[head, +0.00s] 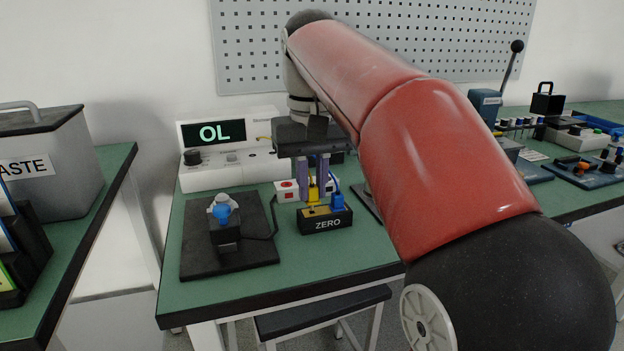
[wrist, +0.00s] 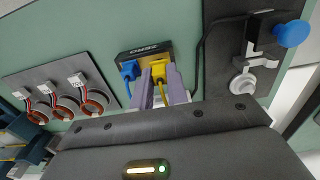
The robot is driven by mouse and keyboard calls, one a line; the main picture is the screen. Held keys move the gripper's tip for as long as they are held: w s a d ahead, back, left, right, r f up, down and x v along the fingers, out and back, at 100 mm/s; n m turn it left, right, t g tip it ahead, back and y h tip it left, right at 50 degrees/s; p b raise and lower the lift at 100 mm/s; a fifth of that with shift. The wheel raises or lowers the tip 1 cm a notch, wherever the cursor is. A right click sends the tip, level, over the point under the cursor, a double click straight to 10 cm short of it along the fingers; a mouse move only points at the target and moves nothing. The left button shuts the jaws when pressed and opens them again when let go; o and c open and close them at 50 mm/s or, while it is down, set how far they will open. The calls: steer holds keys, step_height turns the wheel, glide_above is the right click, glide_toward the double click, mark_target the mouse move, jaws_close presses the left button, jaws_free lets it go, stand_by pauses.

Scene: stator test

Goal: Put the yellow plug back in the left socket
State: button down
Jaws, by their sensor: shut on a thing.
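My gripper (head: 311,186) points down over the black ZERO block (head: 328,224), its purple fingers shut on the yellow plug (head: 313,194). In the wrist view the yellow plug (wrist: 158,72) sits between the fingertips (wrist: 160,84), with its yellow cable running back between the fingers. The plug is over the left part of the block as the head view sees it. I cannot tell whether it is in the left socket or just above it; the socket is hidden. The blue plug (head: 337,201) stands upright at the block's right side, with a blue cable.
A white meter (head: 230,158) reading OL stands behind. A white box with a red mark (head: 287,191) is just behind the block. A black plate with a blue-knobbed clamp (head: 224,214) lies left. Several wound rings (wrist: 66,103) lie on a grey plate in the wrist view.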

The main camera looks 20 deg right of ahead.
mark_target(312, 184)
steer(key=shift+f, duration=0.95)
stand_by(1.0)
steer(key=c, duration=1.3)
jaws_free()
steer(key=shift+r, duration=0.1)
step_height(312, 184, up, 8)
steer(key=shift+f, duration=0.2)
